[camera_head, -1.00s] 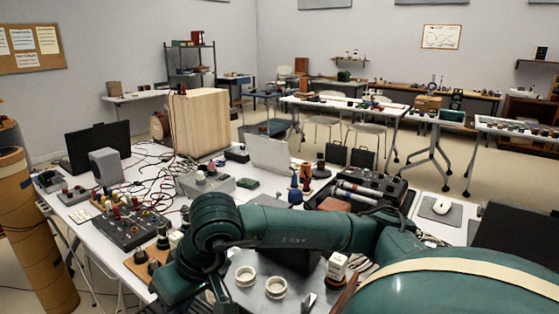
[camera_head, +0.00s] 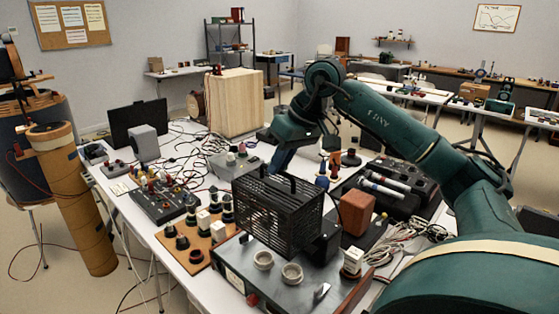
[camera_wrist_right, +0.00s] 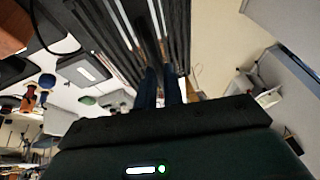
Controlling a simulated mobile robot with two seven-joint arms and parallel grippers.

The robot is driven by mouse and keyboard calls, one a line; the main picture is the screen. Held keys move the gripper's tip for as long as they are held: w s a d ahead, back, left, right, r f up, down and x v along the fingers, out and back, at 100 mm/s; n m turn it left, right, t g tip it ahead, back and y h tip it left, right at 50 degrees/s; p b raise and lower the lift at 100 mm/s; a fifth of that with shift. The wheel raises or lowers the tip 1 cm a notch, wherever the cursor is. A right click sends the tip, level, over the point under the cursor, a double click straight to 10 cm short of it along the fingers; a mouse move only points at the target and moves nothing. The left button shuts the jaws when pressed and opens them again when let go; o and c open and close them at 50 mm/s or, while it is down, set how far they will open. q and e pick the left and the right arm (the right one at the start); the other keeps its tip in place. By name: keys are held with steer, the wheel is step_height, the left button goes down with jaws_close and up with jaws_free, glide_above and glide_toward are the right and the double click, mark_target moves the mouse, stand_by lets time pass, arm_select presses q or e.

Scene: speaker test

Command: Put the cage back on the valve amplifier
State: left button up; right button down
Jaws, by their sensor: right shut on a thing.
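The cage (camera_head: 262,218) is a black slatted box with a handle on top. I cannot tell whether the cage touches the chassis. My right gripper (camera_head: 278,168) is at the cage's top, partly hidden behind it, and shut on the cage. In the right wrist view its blue fingers (camera_wrist_right: 160,88) meet the cage's dark slats (camera_wrist_right: 122,35). My left gripper is not in view.
A brown-red block (camera_head: 356,212) stands right of the cage. A wooden board (camera_head: 190,246) with several valves lies left of the amplifier. A dark case with rods (camera_head: 395,182) and loose cables (camera_head: 405,240) are to the right. A wooden box (camera_head: 235,103) stands behind.

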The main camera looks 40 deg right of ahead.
mark_target(281, 185)
steer(key=shift+f+b, duration=0.6)
steer(key=shift+f, duration=0.35)
steer(key=shift+f+b, duration=0.3)
steer(key=shift+f, duration=0.05)
step_height(281, 185, down, 2)
steer(key=shift+b, duration=0.9)
steer(key=shift+f+b, duration=0.6)
steer(key=shift+f, duration=0.05)
step_height(281, 185, down, 3)
steer(key=shift+r+b, duration=0.2)
steer(key=shift+b, duration=0.95)
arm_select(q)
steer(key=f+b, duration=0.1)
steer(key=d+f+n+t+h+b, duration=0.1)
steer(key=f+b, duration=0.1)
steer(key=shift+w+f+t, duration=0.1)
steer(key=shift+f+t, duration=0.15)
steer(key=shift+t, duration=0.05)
arm_select(e)
step_height(281, 185, down, 4)
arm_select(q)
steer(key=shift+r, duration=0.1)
